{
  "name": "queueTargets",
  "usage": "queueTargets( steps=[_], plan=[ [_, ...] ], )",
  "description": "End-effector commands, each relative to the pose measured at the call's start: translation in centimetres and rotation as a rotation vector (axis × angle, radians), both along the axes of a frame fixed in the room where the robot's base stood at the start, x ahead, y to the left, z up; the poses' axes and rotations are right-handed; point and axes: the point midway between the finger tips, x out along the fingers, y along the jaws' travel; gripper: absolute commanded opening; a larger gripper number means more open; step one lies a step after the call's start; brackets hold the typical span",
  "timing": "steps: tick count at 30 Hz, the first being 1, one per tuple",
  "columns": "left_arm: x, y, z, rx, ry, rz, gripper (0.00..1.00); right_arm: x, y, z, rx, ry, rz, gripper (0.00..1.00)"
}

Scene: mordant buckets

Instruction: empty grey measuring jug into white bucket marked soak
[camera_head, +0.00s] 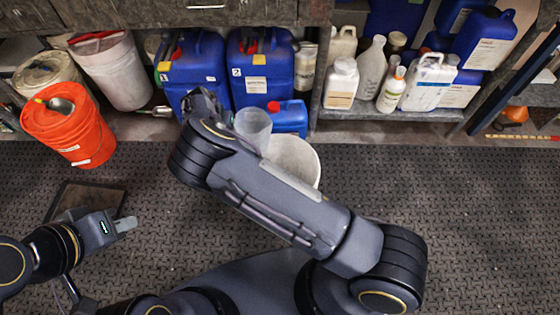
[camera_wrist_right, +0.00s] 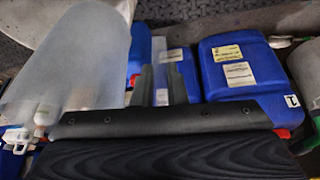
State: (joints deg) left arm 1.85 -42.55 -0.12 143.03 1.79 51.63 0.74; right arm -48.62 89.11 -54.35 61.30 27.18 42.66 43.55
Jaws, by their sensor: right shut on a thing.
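The grey measuring jug (camera_head: 254,128) is translucent and shows just beyond my right arm, above the white bucket's left side. It fills the left of the right wrist view (camera_wrist_right: 75,60), beside my right gripper's fingers (camera_wrist_right: 158,86). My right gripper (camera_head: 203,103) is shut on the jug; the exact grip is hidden. I cannot tell the jug's tilt or contents. The white bucket (camera_head: 297,158) stands on the floor, partly covered by my right arm; no marking on it shows. My left gripper (camera_head: 122,224) is low at the left, away from both; its finger gap is unclear.
An orange bucket (camera_head: 70,130) with a scoop on it stands at the left, by a whitish bucket (camera_head: 113,72). Blue canisters (camera_head: 192,68) stand behind the jug. Bottles line the low shelf (camera_head: 400,114) at the right. The patterned floor at the right is clear.

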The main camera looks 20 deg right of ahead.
Motion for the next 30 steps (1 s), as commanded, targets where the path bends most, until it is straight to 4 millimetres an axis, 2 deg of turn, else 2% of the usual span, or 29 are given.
queueTargets(
  steps=[1, 3, 6, 10, 15, 22, 26, 30],
  plan=[
    [0.0, 0.0, 0.8, 0.000, 0.000, 0.000, 0.00, -0.1, 1.7, 0.0, -0.008, -0.003, 0.024, 0.00],
    [0.0, 0.0, 1.2, 0.000, 0.000, 0.000, 0.00, -0.3, 3.7, -0.6, -0.009, 0.000, 0.043, 0.00],
    [0.0, 0.0, 1.6, 0.000, 0.000, 0.000, 0.00, -0.8, 5.9, -1.3, -0.010, 0.000, 0.068, 0.00],
    [0.0, 0.0, 1.8, 0.000, 0.000, 0.000, 0.00, -1.3, 7.6, -1.9, -0.009, 0.000, 0.088, 0.00],
    [0.0, 0.0, 1.9, 0.000, 0.000, 0.000, 0.00, -1.5, 8.3, -2.2, -0.007, 0.001, 0.096, 0.00],
    [0.0, 0.0, 2.0, 0.000, 0.000, 0.000, 0.00, -1.5, 8.3, -2.1, -0.007, 0.000, 0.092, 0.00],
    [0.0, 0.0, 3.0, 0.000, 0.000, 0.000, 0.00, -1.6, 8.2, -1.6, 0.010, -0.007, 0.084, 0.00],
    [0.0, 0.0, 5.0, 0.000, 0.000, 0.000, 0.00, -1.7, 7.8, -1.0, 0.048, -0.022, 0.081, 0.00]
  ],
)
